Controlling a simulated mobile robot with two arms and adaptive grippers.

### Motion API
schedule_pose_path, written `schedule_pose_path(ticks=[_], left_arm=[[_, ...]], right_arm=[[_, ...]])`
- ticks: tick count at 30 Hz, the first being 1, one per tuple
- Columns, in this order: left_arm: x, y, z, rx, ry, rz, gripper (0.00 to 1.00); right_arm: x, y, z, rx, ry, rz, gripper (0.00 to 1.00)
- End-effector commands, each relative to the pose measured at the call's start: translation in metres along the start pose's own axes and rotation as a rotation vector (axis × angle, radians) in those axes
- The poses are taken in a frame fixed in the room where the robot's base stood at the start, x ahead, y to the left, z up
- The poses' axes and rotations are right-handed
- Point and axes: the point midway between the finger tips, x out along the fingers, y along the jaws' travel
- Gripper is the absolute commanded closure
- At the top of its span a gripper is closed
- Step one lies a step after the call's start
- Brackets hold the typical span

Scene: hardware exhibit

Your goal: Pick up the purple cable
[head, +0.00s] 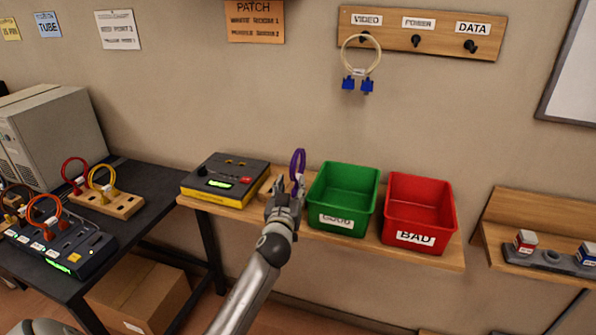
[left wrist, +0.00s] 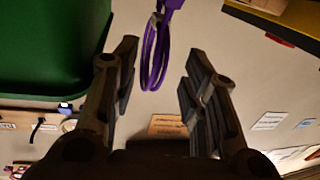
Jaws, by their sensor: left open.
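The purple cable (head: 298,163) is a narrow upright loop above the wooden shelf (head: 410,253), between the yellow-black tester box and the green bin. In the left wrist view the purple cable (left wrist: 157,50) shows as a loop with a purple plug and a pale tag, between and beyond the fingertips. My left gripper (head: 287,188) is in front of the cable in the head view. Its fingers (left wrist: 160,70) are open on either side of the loop, with gaps to both, and hold nothing. The cable's lower end is hidden behind the gripper in the head view. My right gripper is not seen.
The green bin (head: 327,219) stands close right of my gripper, with the red bin (head: 403,240) beyond it. The tester box (head: 226,167) stands close left. A cream cable with blue plugs (head: 359,65) hangs from the wall rack. The dark table (head: 150,178) holds other cables.

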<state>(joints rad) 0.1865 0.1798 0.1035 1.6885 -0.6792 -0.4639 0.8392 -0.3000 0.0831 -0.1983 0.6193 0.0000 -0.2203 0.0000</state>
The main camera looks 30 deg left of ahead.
Motion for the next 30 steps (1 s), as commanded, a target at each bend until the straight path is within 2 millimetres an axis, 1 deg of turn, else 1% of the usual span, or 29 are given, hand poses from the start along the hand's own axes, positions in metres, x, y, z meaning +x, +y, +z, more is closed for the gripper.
schedule_pose_path(ticks=[1,4,6,10,15,21,23,30], left_arm=[[0.006,0.000,-0.006,0.002,0.003,0.000,0.60],[0.019,0.000,-0.011,0.002,0.003,-0.001,0.60],[0.028,0.000,-0.013,0.003,0.001,-0.001,0.60],[0.040,0.001,-0.010,0.001,0.001,0.000,0.60],[0.046,0.000,-0.008,0.001,0.000,0.000,0.60],[0.046,0.000,-0.008,0.001,0.000,0.000,0.60],[0.046,0.000,-0.008,0.001,0.000,0.000,0.66],[0.046,0.000,-0.008,0.000,0.000,0.000,0.97]], right_arm=[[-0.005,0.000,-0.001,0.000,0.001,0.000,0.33],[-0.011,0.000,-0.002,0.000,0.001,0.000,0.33],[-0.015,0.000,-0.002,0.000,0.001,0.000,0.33],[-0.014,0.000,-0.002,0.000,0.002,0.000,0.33],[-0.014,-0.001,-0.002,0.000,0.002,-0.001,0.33],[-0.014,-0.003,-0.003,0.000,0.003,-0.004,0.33],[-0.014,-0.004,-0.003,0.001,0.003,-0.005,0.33],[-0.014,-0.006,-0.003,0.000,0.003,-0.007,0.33]])
